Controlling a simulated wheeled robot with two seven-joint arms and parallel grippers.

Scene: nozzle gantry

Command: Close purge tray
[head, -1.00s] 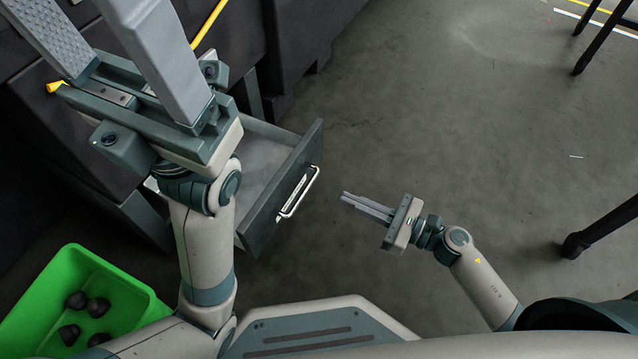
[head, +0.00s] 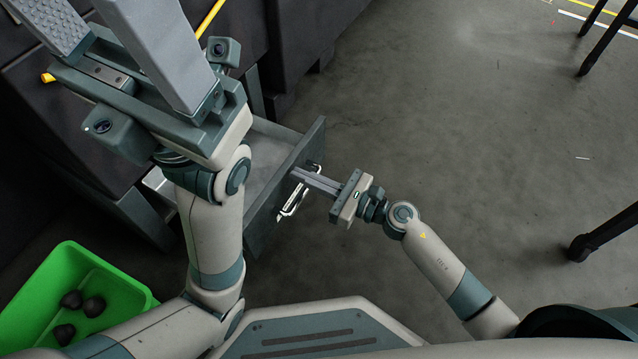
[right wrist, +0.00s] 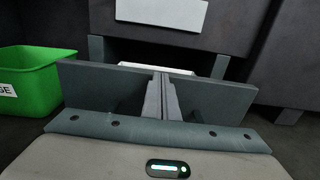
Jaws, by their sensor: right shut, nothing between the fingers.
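The purge tray (head: 262,165) is a grey drawer pulled out from the dark cabinet in the head view. Its front panel (head: 262,222) carries a pale handle (head: 291,201). My right gripper (head: 298,176) is shut and empty. Its fingertips are at the front panel, by the upper end of the handle; I cannot tell if they touch. In the right wrist view the shut fingers (right wrist: 162,80) point at the middle of the front panel (right wrist: 95,88), and the handle is not clear there. My left gripper (head: 105,45) is open, its fingers spread, raised at upper left and hiding part of the cabinet.
A green bin (head: 50,290) with several dark lumps stands at lower left; it also shows in the right wrist view (right wrist: 35,85). Dark cabinets (head: 310,40) line the back. Black legs (head: 605,225) stand at the right. The floor right of the tray is clear.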

